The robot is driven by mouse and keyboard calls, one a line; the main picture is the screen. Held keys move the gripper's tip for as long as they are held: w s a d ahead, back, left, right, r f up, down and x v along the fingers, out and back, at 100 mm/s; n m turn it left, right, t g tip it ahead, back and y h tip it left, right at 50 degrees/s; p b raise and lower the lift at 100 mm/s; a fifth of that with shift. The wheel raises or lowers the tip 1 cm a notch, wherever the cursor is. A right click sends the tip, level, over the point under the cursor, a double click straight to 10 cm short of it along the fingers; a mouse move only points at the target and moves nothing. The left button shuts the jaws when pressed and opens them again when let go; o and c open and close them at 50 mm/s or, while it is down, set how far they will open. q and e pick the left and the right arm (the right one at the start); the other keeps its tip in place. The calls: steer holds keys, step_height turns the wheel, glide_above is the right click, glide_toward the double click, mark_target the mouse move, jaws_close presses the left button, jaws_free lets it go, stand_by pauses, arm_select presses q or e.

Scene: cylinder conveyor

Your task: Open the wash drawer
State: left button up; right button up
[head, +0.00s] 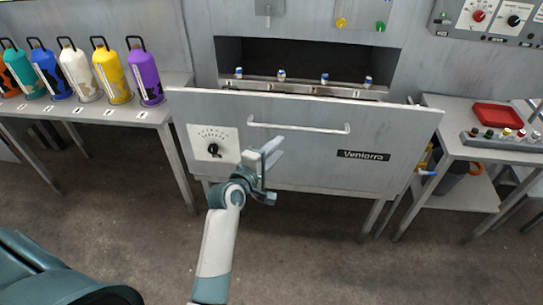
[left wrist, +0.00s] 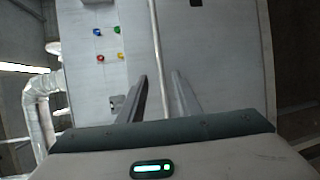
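The wash drawer has a wide grey front panel (head: 310,165) with a dial on its left and a "Veniorra" label on its right. Its pale bar handle (head: 298,128) runs across the upper part. Above the panel's top edge is a dark opening; I cannot tell how far the drawer stands out. My left gripper (head: 270,158) is in front of the panel, just below the handle. In the left wrist view my left gripper (left wrist: 158,95) has its fingers apart, with the handle bar (left wrist: 156,45) showing upright between them, apparently not clamped. My right gripper is out of view.
A left table (head: 115,113) holds several coloured bottles. A right table (head: 455,140) carries a red tray (head: 497,115) and a rack of small capped vials. A rail (head: 300,86) with several small blue-topped pieces lies behind the panel. The floor in front is clear.

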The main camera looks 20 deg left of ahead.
arm_select(q)
steer(key=shift+v, duration=1.25)
steer(key=s+d+f+m+g+b, duration=0.1)
steer(key=s+f+m+g, duration=0.1)
steer(key=f, duration=0.8)
steer(key=s+d+f+m+g, duration=0.2)
steer(key=s+f, duration=0.1)
steer(key=f, duration=0.8)
steer(key=s+d+f+m+g+b, duration=0.1)
steer(key=s+f+m+g, duration=0.1)
steer(key=f, duration=0.8)
steer(key=s+f+m+g, duration=0.2)
steer(key=s+f+m, duration=0.1)
steer(key=s+f, duration=0.85)
steer(key=s+f+m+g+y, duration=0.1)
steer(key=s+f+m+g, duration=0.3)
steer(key=s+f, duration=1.05)
steer(key=s+a+f+m+g, duration=0.1)
steer(key=s+a+f+m, duration=0.1)
steer(key=s, duration=0.9)
steer(key=s+a+f+m+g+y+b, duration=0.1)
steer(key=s+f+m, duration=0.4)
steer(key=s, duration=0.7)
steer(key=shift+a+f+g, duration=0.4)
steer(key=shift+a+f, duration=0.1)
steer(key=shift+a, duration=0.15)
